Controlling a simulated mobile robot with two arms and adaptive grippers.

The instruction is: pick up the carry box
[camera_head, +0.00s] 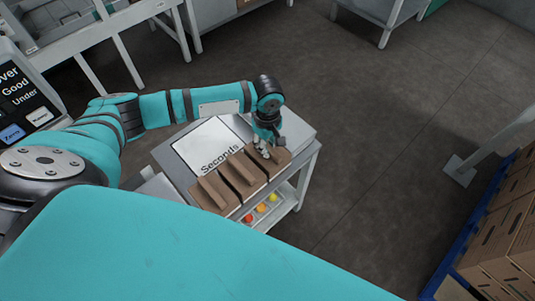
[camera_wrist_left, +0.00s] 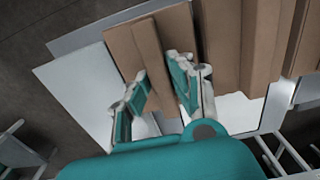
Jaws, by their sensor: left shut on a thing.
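The carry box (camera_head: 280,157) is brown cardboard with a raised central ridge. It is the rightmost in a row of similar brown boxes along the front of a grey cart (camera_head: 302,139). My left gripper (camera_head: 264,151) is over it, with the fingers pointing down. In the left wrist view the fingers (camera_wrist_left: 158,68) are on either side of the box's ridge (camera_wrist_left: 149,48), shut on it. The box looks level with its neighbours; I cannot tell whether it is clear of the cart top. The fingers and arm hide part of it. My right gripper is not in view.
Other brown boxes (camera_head: 211,192) stand close beside it. A white "Seconds" panel (camera_head: 205,140) lies behind them. Red, orange and yellow tomatoes (camera_head: 261,208) show lower on the cart. Stacked cartons (camera_head: 505,232) stand on a blue pallet at right. Floor right of the cart is clear.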

